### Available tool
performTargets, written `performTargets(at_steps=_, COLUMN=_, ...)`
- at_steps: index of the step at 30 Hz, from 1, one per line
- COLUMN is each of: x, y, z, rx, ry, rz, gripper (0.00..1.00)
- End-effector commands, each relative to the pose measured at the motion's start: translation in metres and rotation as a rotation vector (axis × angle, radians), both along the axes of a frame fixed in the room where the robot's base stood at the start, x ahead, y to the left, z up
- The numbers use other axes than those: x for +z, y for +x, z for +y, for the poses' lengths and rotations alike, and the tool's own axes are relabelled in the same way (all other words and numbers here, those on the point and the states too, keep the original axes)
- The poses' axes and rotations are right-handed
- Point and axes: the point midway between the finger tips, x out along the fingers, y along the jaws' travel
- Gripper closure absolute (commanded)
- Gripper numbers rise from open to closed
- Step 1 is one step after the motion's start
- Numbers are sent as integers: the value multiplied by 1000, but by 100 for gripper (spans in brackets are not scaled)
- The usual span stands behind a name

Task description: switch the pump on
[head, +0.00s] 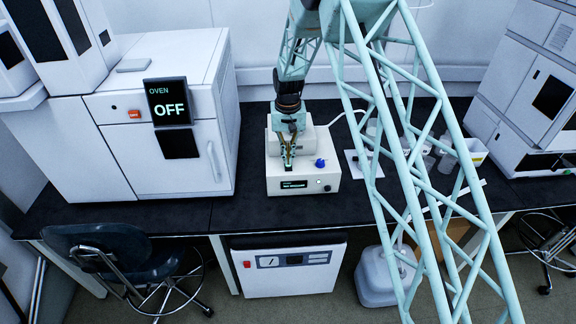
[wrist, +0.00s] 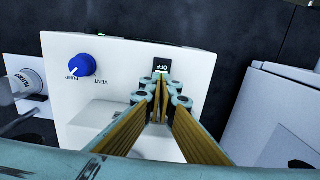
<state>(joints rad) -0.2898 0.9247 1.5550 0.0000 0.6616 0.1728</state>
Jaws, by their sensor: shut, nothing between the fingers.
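A white bench unit (head: 274,169) stands on the black counter with a small dark display (head: 295,184) on its front. Its blue knob (head: 320,162) also shows in the wrist view (wrist: 79,66), beside the words VENT and PUMP. A small black piece marked OFF (wrist: 161,66), with a green patch, sits on the unit's top near the edge. My gripper (head: 288,164) is shut and empty over the unit. In the wrist view its fingertips (wrist: 162,80) are right at the OFF piece and partly cover its lower side; I cannot tell whether they touch.
A white oven (head: 215,90) with a screen reading OFF (head: 169,101) stands left. A white cabinet (head: 290,278) with a gauge and red switch sits under the counter, beside a white jug (head: 376,280). Glassware stands right of the unit, partly behind my arm. A chair (head: 105,245) is at front left.

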Motion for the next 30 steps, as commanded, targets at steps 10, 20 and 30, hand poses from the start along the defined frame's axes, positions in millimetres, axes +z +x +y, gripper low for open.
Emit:
performTargets(at_steps=10, x=-1, y=0, z=0, rx=0, ry=0, rz=1, gripper=100)
performTargets(at_steps=20, x=14, y=0, z=0, rx=0, ry=0, rz=1, gripper=100)
performTargets(at_steps=30, x=31, y=0, z=0, rx=0, ry=0, rz=-1, gripper=100)
